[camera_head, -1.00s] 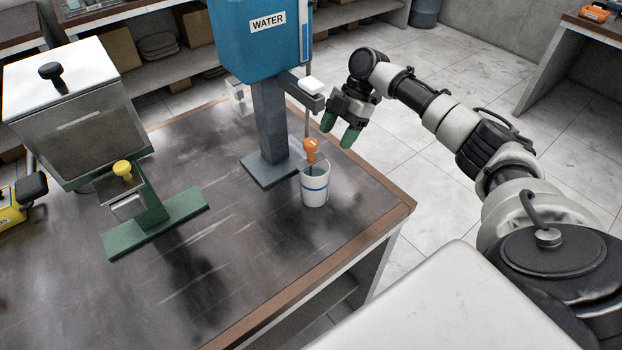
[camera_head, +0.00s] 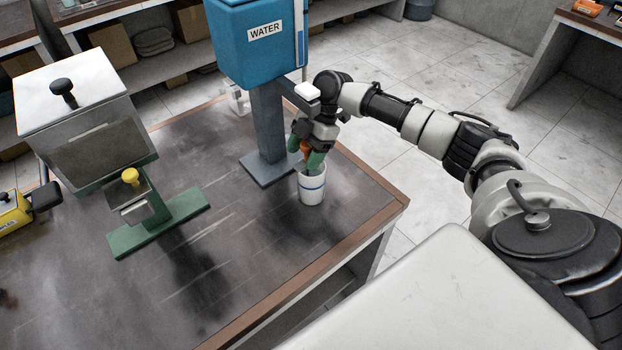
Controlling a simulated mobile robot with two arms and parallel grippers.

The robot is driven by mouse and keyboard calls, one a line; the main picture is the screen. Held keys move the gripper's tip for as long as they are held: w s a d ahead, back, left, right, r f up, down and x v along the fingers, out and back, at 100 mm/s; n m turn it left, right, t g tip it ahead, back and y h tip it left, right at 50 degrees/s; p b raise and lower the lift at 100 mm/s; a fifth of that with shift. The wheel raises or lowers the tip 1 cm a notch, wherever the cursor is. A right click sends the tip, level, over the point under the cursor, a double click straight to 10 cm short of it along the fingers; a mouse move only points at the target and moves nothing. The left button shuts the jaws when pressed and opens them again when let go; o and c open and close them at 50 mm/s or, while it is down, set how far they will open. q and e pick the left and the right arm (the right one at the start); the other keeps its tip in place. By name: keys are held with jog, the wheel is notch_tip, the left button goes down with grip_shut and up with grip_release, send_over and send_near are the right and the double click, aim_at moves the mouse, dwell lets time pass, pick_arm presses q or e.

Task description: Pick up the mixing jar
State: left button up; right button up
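The mixing jar looks to be the white cup with a blue band (camera_head: 312,187). It stands upright on the dark table, below and in front of the blue water tank (camera_head: 252,50). My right gripper (camera_head: 305,151) is just above the jar's rim, pointing down, with its green fingertips apart. An orange piece (camera_head: 305,147) shows between the fingers; I cannot tell whether they touch it. The gripper and the orange piece hide part of the jar's opening. My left gripper is not in view.
The tank's grey post (camera_head: 268,125) stands close behind the jar. A green stand with a yellow knob (camera_head: 130,177) and a grey hopper with a white lid (camera_head: 70,90) are at the left. The table's brown edge (camera_head: 365,240) runs near the jar. The table between stand and jar is clear.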

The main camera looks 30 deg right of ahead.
grip_shut()
jog(key=shift+w+a+r, duration=0.1)
jog(key=shift+r, duration=0.1)
dwell(0.4)
